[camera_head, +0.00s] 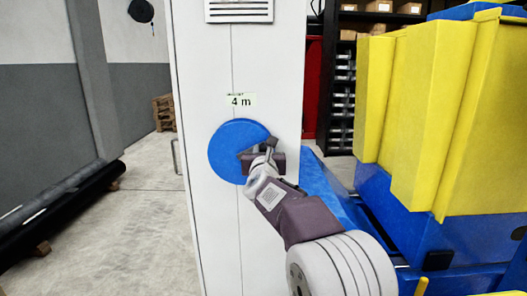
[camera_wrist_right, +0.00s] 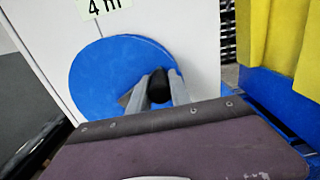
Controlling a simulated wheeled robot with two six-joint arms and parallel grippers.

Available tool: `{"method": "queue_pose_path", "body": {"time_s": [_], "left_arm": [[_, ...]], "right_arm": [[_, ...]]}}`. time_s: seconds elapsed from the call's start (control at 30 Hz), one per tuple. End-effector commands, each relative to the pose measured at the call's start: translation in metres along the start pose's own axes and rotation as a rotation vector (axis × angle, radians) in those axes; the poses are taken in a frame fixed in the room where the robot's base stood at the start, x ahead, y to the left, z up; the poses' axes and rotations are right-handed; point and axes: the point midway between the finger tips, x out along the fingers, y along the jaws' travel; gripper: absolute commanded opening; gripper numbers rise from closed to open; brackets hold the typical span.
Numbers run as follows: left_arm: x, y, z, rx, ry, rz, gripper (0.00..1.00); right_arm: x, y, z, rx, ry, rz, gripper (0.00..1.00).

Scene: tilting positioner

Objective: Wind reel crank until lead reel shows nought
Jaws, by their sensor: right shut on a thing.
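The lead reel is a blue disc (camera_head: 228,152) on the front of a white cabinet, and it also shows in the right wrist view (camera_wrist_right: 108,75). A label (camera_head: 240,100) above it reads "4 m". My right gripper (camera_head: 270,146) is at the right side of the disc. In the right wrist view its fingers (camera_wrist_right: 159,90) are shut on a black knob (camera_wrist_right: 158,86), which looks like the crank's handle. The rest of the crank is mostly hidden behind the gripper. My left gripper is not in view.
The white cabinet (camera_head: 205,80) has a vent at its top. Yellow panels on a blue machine (camera_head: 420,110) stand close on the right of my right arm. A black roll (camera_head: 60,205) lies on the floor at the left. The floor left of the cabinet is mostly clear.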

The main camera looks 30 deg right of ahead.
Motion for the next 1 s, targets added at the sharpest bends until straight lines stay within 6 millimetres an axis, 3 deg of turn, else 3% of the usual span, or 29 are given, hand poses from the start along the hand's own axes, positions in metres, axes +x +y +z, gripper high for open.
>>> {"method": "queue_pose_path", "body": {"time_s": [1.0], "left_arm": [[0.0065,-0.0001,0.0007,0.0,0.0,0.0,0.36]], "right_arm": [[-0.0001,-0.0007,-0.0035,0.019,-0.001,0.0,0.0]]}}
